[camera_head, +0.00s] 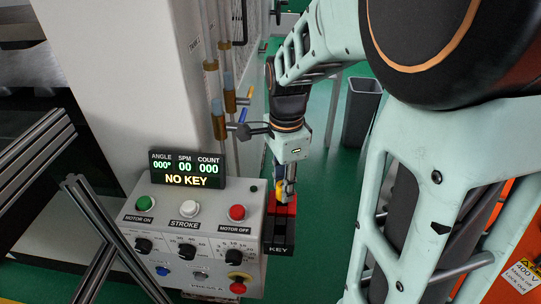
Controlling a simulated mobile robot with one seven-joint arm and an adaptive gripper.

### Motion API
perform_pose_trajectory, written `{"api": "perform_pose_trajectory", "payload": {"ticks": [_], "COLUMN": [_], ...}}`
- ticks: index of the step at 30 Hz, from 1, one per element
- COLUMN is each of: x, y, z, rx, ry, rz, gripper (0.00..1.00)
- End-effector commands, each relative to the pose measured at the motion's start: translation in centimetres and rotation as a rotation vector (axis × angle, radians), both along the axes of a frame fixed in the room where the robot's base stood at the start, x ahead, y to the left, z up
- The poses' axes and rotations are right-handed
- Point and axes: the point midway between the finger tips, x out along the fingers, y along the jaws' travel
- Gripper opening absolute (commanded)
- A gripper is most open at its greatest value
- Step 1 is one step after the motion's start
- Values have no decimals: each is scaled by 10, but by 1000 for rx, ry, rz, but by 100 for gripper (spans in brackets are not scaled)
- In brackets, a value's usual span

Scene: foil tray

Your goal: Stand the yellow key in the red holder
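The yellow key (280,191) shows as a small yellow patch at the fingertips of my gripper (285,187). My gripper points down and looks shut on the key, with the fingers covering part of it. The red holder (289,209) is directly below and behind the key, at the right side of the control box, above a black block labelled KEY. The key's lower end is close to the holder; I cannot tell whether it is inside it or just in front.
The grey control box (205,200) stands left of my gripper, with buttons, knobs and a display (187,168) reading NO KEY. Metal profiles (110,240) stand at the lower left. A grey bin (362,112) stands behind on the green floor (330,190).

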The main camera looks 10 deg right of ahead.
Motion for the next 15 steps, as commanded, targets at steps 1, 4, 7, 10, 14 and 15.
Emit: {"api": "perform_pose_trajectory", "payload": {"ticks": [1, 4, 7, 10, 14, 15], "x": [0, 0, 0, 0, 0, 1], "y": [0, 0, 0, 0, 0, 0], "z": [0, 0, 0, 0, 2, 5], "rx": [0, 0, 0, 0, 0, 0], "ry": [0, 0, 0, 0, -1, -2], "rz": [0, 0, 0, 0, 0, 0], "gripper": [32, 43, 44, 44, 44, 44]}}
